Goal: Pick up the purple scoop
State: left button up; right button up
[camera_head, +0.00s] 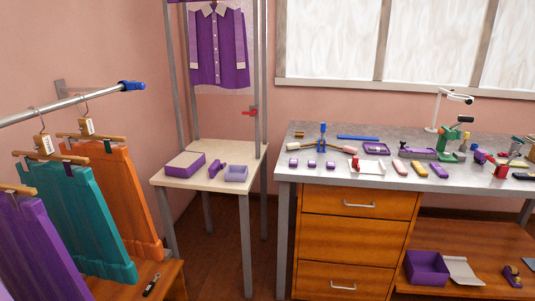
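No gripper of mine shows in the head view. Several small purple things are in sight, and I cannot tell for sure which is the scoop. A small dark purple item with an uneven shape (217,170) lies on the pale side table (205,184), between a purple box (186,166) and a light purple open tray (236,174). Another small purple item (513,276) lies on the low wooden shelf at the lower right. A purple-blue item (479,156) is on the grey workbench (300,179) near a green press (447,140).
A metal rail (75,102) with purple, teal (95,225) and orange (125,195) garments fills the left. Wooden drawers (358,230) and a purple bin (427,268) are under the crowded workbench.

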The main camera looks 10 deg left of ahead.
aim_at(216, 166)
jog(key=i+l+u, duration=0.15)
jog(key=i+u, duration=0.35)
jog(key=i+l+u, duration=0.95)
jog(key=i+j, duration=0.05)
jog(key=i, duration=0.05)
